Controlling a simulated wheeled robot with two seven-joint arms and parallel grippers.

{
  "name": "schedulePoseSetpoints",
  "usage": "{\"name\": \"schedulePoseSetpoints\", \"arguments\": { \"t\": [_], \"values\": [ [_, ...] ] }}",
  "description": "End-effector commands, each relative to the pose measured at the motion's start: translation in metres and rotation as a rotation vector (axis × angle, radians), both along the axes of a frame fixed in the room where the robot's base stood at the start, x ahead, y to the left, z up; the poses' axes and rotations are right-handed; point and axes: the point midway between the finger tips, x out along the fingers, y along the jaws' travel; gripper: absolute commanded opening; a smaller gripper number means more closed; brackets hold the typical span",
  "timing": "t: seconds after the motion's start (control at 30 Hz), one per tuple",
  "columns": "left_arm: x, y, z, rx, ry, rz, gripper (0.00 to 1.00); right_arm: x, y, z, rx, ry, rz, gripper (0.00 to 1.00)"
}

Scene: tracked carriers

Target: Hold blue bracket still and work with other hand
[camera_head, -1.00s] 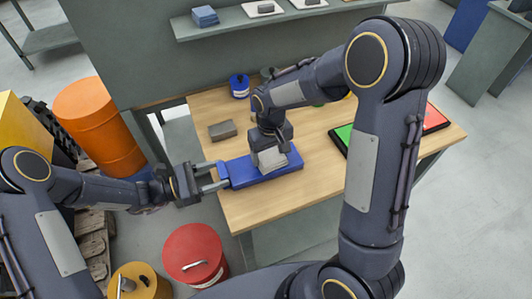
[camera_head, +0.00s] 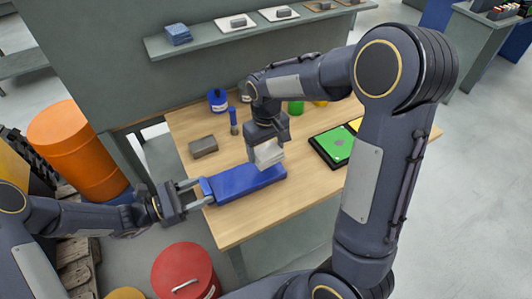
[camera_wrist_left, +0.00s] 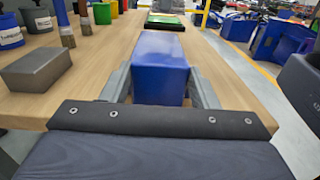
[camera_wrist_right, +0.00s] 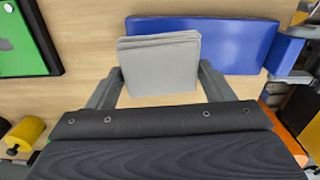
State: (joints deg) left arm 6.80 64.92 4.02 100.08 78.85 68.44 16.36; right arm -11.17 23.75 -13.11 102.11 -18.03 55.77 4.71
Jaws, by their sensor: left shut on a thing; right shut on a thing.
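The blue bracket (camera_head: 245,183), a long blue block, lies on the wooden table near its front left edge. My left gripper (camera_head: 194,192) is shut on its left end; the left wrist view shows the bracket (camera_wrist_left: 160,62) between the fingers. My right gripper (camera_head: 266,143) is shut on a pale grey folded cloth (camera_head: 269,154) at the bracket's right end. In the right wrist view the cloth (camera_wrist_right: 160,65) is between the fingers and hides part of the bracket (camera_wrist_right: 230,42). Whether the cloth touches the bracket I cannot tell.
A grey-brown block (camera_head: 203,147) lies on the table (camera_head: 235,225) behind the bracket. A blue pot (camera_head: 218,101) and a blue-handled brush (camera_head: 233,122) stand further back. A black-framed green panel (camera_head: 332,145) lies to the right. A red drum (camera_head: 184,272) stands in front of the table.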

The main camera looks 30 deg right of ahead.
Motion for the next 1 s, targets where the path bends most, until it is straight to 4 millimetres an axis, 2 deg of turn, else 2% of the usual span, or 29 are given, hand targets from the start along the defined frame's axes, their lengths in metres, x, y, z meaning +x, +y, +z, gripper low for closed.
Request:
{"name": "schedulePoseSetpoints", "arguments": {
  "t": [0.3, 0.8, 0.83, 1.0],
  "values": [
    [0.000, 0.000, 0.000, -0.001, 0.000, 0.000, 0.18, 0.000, 0.000, 0.025, 0.000, 0.000, 0.000, 0.49],
    [0.000, 0.000, 0.000, -0.001, 0.000, 0.000, 0.18, 0.000, 0.000, 0.027, 0.000, 0.000, 0.000, 0.49],
    [0.000, 0.000, 0.000, -0.001, 0.000, 0.000, 0.56, 0.000, 0.000, 0.027, 0.000, 0.000, 0.000, 0.49],
    [0.000, 0.000, 0.000, -0.001, 0.000, 0.000, 0.78, 0.000, 0.000, 0.027, 0.000, 0.000, 0.000, 0.49]
  ]
}}
